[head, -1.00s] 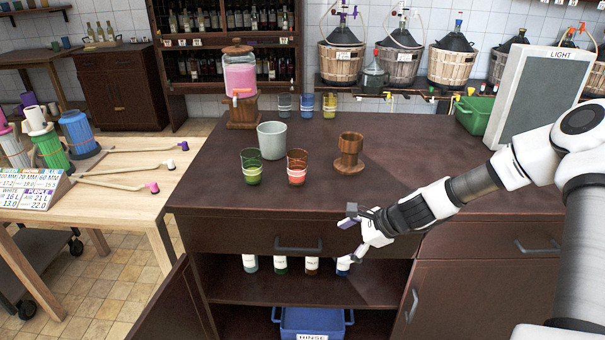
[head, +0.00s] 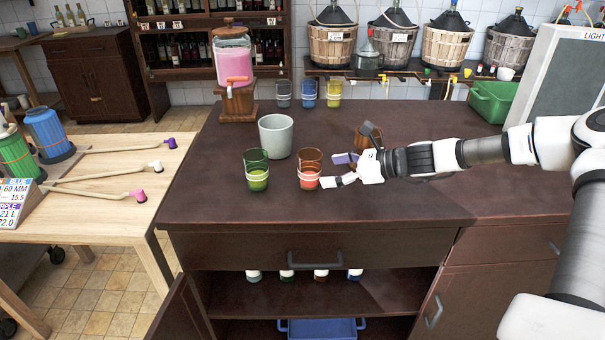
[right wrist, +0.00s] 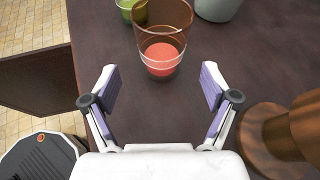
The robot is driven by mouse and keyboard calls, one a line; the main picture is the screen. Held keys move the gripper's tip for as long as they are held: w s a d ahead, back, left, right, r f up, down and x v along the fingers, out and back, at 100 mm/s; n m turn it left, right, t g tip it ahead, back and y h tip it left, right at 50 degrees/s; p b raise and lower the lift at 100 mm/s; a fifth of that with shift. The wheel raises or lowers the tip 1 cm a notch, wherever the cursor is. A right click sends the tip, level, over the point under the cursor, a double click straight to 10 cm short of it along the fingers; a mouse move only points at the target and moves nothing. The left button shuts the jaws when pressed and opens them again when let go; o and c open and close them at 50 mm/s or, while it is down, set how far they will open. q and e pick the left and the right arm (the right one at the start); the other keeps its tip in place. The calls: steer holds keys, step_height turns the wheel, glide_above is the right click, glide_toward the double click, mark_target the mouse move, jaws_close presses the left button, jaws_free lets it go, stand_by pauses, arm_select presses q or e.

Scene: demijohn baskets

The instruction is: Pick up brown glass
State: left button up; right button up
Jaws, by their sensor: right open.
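The brown glass (head: 309,170) stands upright on the dark counter, with pink-red liquid low inside and a pale band around it. In the right wrist view the brown glass (right wrist: 163,40) stands ahead of the open fingers, centred between their lines. My right gripper (head: 338,170) is open and empty, low over the counter just right of the glass, apart from it. Its two purple-padded fingers (right wrist: 160,85) show in the right wrist view with bare counter between them. My left gripper is not in view.
A green glass (head: 256,170) stands left of the brown one. A grey pot (head: 276,136) is behind them. A brown wooden stand (head: 366,139) is partly hidden behind my right gripper, close to it. The counter's front left is clear.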

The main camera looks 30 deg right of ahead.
mark_target(320, 170)
steer(key=shift+w+a+f+b, duration=0.1)
steer(key=shift+a+f+b, duration=0.2)
steer(key=shift+f+b, duration=0.2)
steer(key=shift+w+a+r, duration=0.1)
steer(key=shift+w+a, duration=0.05)
steer(key=b+x, duration=0.2)
steer(key=x, duration=0.1)
steer(key=b+x, duration=0.1)
steer(key=x, duration=0.1)
steer(key=shift+w+d+r+b, duration=0.15)
steer(key=shift+w+d+b, duration=0.1)
steer(key=shift+b, duration=0.05)
steer(key=shift+w+a, duration=0.2)
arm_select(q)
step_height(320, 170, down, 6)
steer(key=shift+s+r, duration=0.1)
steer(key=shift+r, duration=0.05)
arm_select(e)
steer(key=shift+r, duration=0.15)
steer(key=shift+d, duration=0.1)
steer(key=c, duration=1.4)
